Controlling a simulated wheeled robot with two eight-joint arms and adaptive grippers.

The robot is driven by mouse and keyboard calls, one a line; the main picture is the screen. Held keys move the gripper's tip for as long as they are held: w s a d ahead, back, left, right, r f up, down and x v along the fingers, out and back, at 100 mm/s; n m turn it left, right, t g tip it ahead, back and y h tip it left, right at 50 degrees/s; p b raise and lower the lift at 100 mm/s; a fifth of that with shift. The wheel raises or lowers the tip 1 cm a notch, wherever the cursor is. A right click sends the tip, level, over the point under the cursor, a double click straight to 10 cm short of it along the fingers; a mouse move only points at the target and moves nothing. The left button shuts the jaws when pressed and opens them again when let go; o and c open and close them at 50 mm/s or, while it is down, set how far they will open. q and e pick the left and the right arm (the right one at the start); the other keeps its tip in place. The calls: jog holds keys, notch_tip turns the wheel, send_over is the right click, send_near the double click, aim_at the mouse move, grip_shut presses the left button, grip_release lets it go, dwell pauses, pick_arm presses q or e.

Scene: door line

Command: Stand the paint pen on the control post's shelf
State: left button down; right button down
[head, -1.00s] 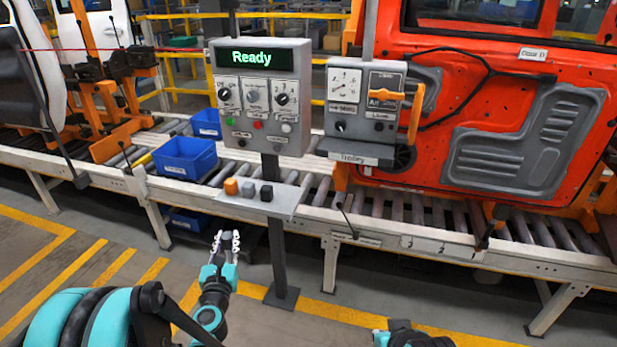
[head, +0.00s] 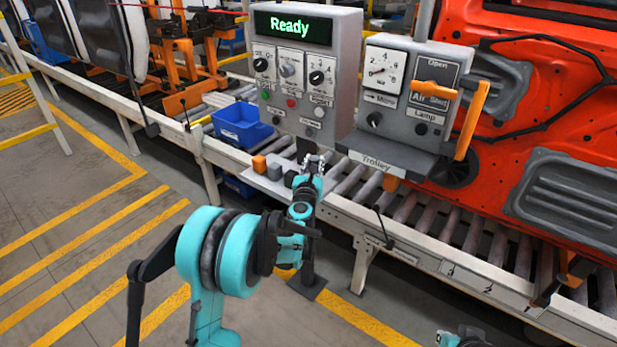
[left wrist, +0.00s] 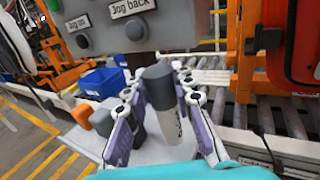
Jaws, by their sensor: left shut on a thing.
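The paint pen (left wrist: 171,118), with a white body and a grey cap, is between the fingers of my left gripper (left wrist: 160,105), which is shut on it. The pen is roughly upright, cap up, over the control post's shelf (left wrist: 112,148). I cannot tell whether its lower end touches the shelf. In the head view my left gripper (head: 317,162) is at the right part of the shelf (head: 258,182), below the "Ready" panel, and the pen is hard to make out there. A teal and black part of my right arm shows at the bottom edge; its fingers cannot be made out.
An orange block (head: 259,164) and dark grey blocks stand on the shelf, left of my left gripper. The control post's panel (head: 300,80) rises behind. A grey trolley box (head: 390,110) with an orange handle is to the right. A blue bin (head: 240,125) sits on the conveyor.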

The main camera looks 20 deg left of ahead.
pick_arm(q)
jog(key=w+a+f, duration=0.1)
jog(key=w+f, duration=0.1)
jog(key=shift+w+a+b, duration=0.35)
jog(key=shift+w, duration=0.05)
notch_tip(320, 180, down, 4)
jog(key=shift+f+b, duration=0.15)
jog(key=shift+b, duration=0.8)
jog(key=c, duration=1.3)
grip_release()
